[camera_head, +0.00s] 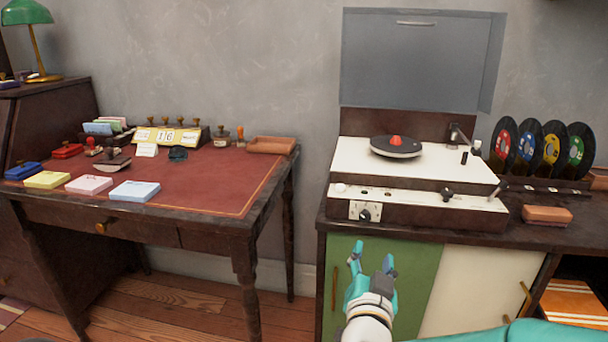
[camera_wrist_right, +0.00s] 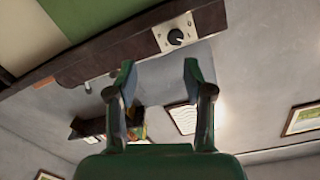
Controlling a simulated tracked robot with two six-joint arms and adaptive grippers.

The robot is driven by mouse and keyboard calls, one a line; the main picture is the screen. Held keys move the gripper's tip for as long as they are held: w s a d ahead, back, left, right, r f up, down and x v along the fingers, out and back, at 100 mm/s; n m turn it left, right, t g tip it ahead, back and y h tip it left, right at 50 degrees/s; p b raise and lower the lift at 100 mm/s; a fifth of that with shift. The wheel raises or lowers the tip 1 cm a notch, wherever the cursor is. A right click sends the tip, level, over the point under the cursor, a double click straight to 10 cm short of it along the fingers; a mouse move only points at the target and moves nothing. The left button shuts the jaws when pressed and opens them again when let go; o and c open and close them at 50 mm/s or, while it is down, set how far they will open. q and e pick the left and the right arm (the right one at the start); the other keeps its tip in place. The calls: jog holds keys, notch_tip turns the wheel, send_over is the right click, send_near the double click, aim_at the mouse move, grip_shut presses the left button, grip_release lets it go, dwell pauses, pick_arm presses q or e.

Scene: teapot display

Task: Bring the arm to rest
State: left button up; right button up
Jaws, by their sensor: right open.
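My right gripper (camera_head: 372,262) is open and empty. It is in front of the green door of the low cabinet, below the record player, apart from both as far as I can tell. In the right wrist view, the two fingers of this gripper (camera_wrist_right: 158,80) stand apart with nothing between them. The record player's front knob (camera_wrist_right: 175,37) shows beyond the fingertips there. My left gripper is not in view.
The record player (camera_head: 350,165) has its lid up. Several records (camera_head: 527,148) stand in a rack at the right. A desk (camera_head: 215,190) with paper pads and stamps is at the left. Floor (camera_head: 180,310) shows between desk and cabinet.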

jog(key=s+d+f+n+g+y, duration=0.1)
jog(key=d+f+g, duration=0.25)
jog(key=f, duration=0.95)
jog(key=s+d+f+n+g+y, duration=0.1)
jog(key=d+f+g, duration=0.25)
jog(key=f, duration=0.95)
jog(key=s+a+f+n+g+y, duration=0.1)
jog(key=s+a+f+g+y, duration=0.15)
jog(key=s+f, duration=0.5)
jog(key=s+a+f+n+g+y, duration=0.25)
jog(key=s+f, duration=0.25)
jog(key=f, duration=0.5)
jog(key=s+a+f+g+y, duration=0.1)
jog(key=s+a+g+y, duration=0.1)
jog(key=s+a+g, duration=0.5)
jog(key=s+r+t+p, duration=0.2)
jog(key=s+r+p, duration=0.1)
jog(key=r+p, duration=3)
jog(key=shift+d+r+t+y+p, duration=0.25)
jog(key=shift+t+y+p, duration=0.05)
jog(key=shift+p, duration=0.05)
jog(key=shift+s, duration=0.1)
jog(key=shift+c, duration=0.2)
